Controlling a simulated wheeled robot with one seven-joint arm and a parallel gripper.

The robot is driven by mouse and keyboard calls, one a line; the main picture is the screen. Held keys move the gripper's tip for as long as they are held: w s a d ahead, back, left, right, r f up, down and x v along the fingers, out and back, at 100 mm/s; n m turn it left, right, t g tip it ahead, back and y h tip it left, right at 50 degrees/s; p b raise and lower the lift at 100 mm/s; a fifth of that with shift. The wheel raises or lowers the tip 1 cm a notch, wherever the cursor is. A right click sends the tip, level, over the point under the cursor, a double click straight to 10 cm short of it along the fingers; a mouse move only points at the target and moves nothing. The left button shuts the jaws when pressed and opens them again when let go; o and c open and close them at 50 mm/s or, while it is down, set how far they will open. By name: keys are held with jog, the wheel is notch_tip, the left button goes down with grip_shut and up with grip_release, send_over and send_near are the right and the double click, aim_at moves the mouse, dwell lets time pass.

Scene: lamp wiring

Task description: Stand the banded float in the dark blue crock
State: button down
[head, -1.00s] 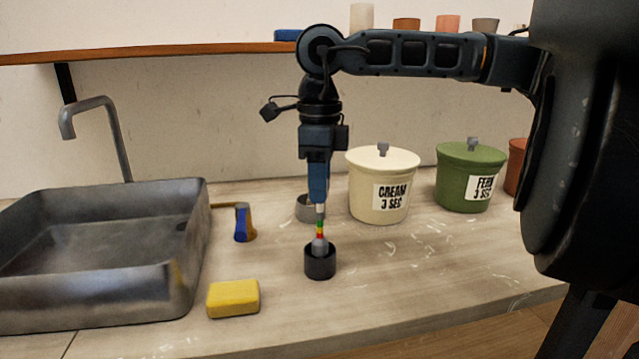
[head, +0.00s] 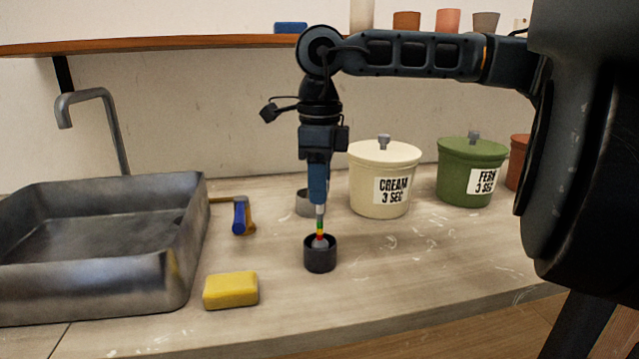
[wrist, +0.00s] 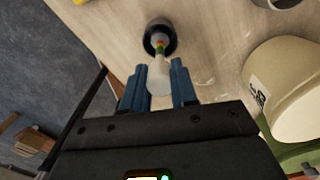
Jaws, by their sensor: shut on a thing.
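The banded float (head: 320,228) is upright, with a pale stem, green, yellow and red bands and a grey bulb at the bottom. My gripper (head: 319,200) points straight down and is shut on the float's upper stem. The dark crock (head: 320,262), nearly black in this light, stands on the counter directly below. The float's grey bulb is inside the crock's mouth and its lower part is hidden by the wall. In the wrist view the float (wrist: 160,62) runs from between my fingers (wrist: 158,88) into the crock (wrist: 160,28). Whether it touches the bottom cannot be seen.
A yellow sponge (head: 231,290) lies front left of the crock, beside the grey sink (head: 170,255). A blue-and-brown item (head: 242,216) and a grey metal cup (head: 304,203) stand behind. Cream (head: 382,180) and green (head: 470,172) lidded crocks stand back right. The counter right of the crock is clear.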

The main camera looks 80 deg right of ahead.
jog(key=shift+f+b, duration=0.6)
jog(key=shift+b, duration=0.2)
jog(key=c, duration=0.8)
grip_release()
jog(key=shift+r, duration=3.9)
jog(key=shift+s, duration=0.1)
